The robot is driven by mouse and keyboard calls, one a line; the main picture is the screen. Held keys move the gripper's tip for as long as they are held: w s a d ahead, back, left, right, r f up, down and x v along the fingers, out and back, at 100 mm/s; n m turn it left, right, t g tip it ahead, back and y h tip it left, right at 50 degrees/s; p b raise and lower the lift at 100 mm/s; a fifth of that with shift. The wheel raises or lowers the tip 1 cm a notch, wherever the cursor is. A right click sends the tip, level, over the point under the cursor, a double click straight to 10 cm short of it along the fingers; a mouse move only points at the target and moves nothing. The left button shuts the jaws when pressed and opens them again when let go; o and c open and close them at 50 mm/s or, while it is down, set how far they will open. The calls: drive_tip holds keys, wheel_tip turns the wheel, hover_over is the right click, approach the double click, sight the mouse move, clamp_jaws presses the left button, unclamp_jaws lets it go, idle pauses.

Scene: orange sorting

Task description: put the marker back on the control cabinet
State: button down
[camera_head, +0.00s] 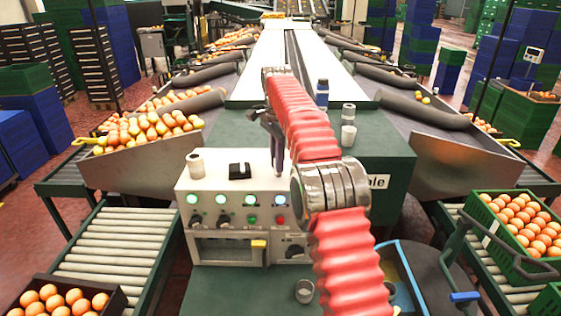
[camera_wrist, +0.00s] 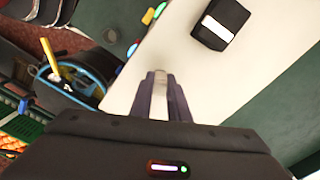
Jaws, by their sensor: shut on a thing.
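The control cabinet (camera_head: 222,208) is a cream box with lit buttons and knobs on its front, standing in front of my base. Its pale top (camera_wrist: 120,75) fills the middle of the wrist view. My gripper (camera_head: 278,168) points down over the right part of the cabinet top. In the wrist view my gripper (camera_wrist: 160,100) is shut on a slim, pale thing, likely the marker (camera_wrist: 160,82). Most of the marker is hidden by the fingers. I cannot tell whether its lower end touches the top.
A black block (camera_head: 240,171) and a small pale cylinder (camera_head: 196,164) stand on the cabinet top. A dark blue bottle (camera_head: 322,93) and cups (camera_head: 348,134) stand behind on the green surface. A metal cup (camera_head: 304,291) sits in front. The top's middle is clear.

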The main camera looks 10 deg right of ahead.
drive_tip(key=shift+f, duration=0.45)
idle(0.6)
drive_tip(key=c, duration=1.6)
unclamp_jaws()
drive_tip(key=o, duration=0.4)
